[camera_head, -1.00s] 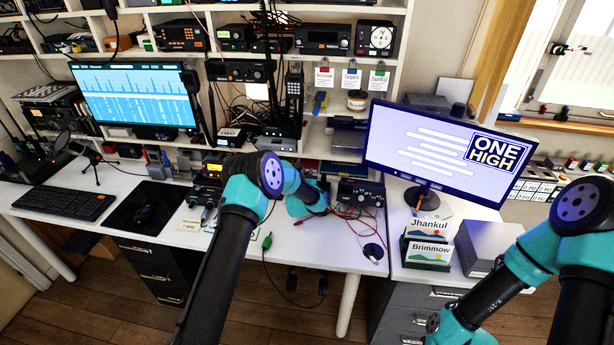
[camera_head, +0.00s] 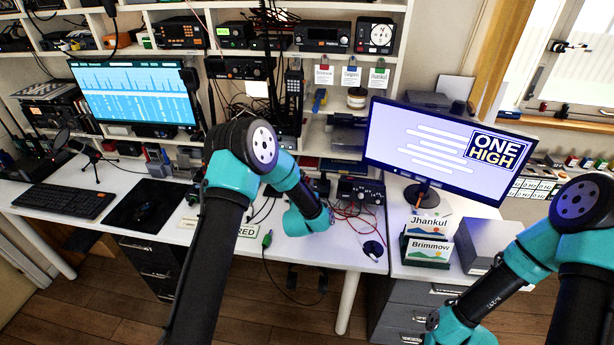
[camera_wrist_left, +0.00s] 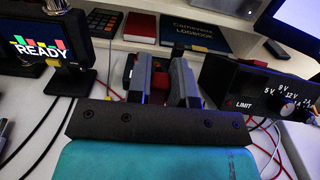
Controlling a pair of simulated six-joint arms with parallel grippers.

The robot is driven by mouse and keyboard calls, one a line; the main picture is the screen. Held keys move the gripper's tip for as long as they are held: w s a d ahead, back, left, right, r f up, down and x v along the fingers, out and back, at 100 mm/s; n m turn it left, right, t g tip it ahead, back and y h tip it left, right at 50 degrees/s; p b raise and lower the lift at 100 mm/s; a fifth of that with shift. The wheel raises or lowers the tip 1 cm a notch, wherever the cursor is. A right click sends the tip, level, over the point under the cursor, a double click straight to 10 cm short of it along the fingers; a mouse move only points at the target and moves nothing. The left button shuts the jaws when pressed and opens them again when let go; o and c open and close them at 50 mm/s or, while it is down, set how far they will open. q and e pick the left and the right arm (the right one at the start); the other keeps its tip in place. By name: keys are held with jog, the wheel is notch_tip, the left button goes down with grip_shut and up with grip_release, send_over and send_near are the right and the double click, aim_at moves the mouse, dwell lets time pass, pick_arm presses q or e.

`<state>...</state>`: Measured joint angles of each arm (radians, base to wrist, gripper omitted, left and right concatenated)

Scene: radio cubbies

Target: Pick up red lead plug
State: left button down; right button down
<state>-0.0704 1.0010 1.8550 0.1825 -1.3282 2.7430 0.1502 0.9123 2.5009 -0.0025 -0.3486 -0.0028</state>
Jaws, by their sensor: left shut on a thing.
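In the head view the fingers are mostly hidden behind my teal wrist, beside the black power supply (camera_head: 361,190). That power supply also shows right of the fingers in the wrist view (camera_wrist_left: 262,95). Red leads (camera_head: 347,218) curl on the desk in front of it. My right gripper is out of view.
A shelf edge with a red book (camera_wrist_left: 140,27) and a dark logbook (camera_wrist_left: 192,34) lies behind the fingers. A small READY display (camera_wrist_left: 40,48) stands at left. A monitor (camera_head: 447,150) stands at right.

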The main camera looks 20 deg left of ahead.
pick_arm(q)
jog(key=s, duration=0.2)
jog(key=shift+s+d+r, duration=0.15)
jog(key=shift+s+d, duration=0.2)
dwell(0.7)
